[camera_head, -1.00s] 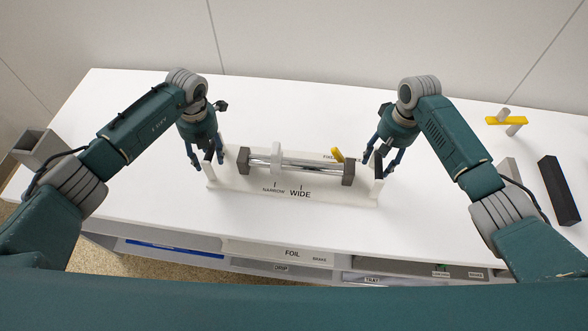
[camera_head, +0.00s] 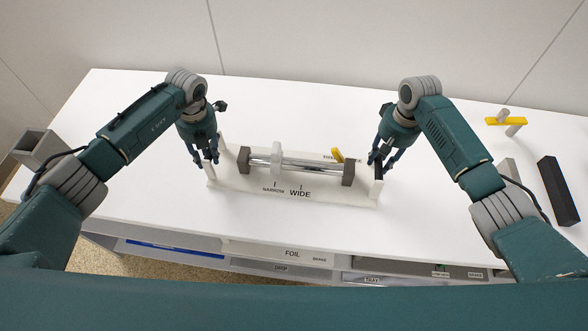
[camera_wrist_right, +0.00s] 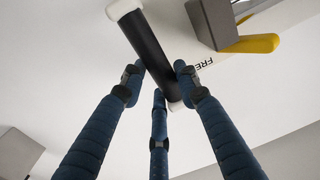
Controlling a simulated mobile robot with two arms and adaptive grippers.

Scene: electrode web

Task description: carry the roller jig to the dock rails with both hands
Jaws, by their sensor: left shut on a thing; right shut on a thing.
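The roller jig (camera_head: 235,182) has a long white base, a silver roller (camera_head: 310,165) between two dark grey blocks, a white collar and a yellow lever (camera_head: 337,155). It lies on the white table, marked NARROW and WIDE in front. My left gripper (camera_head: 207,163) is shut on its left end handle, mostly hidden by the fingers. My right gripper (camera_head: 378,164) is shut on the black right end handle, which shows between the fingers in the right wrist view (camera_wrist_right: 147,48). I cannot make out the dock rails in these views.
A yellow bar on grey pegs (camera_head: 506,121) and a long black block (camera_head: 558,190) stand at the right. A grey box (camera_head: 45,150) is at the far left. Labelled shelves (camera_head: 290,253) run below the table's front edge. The table behind the jig is clear.

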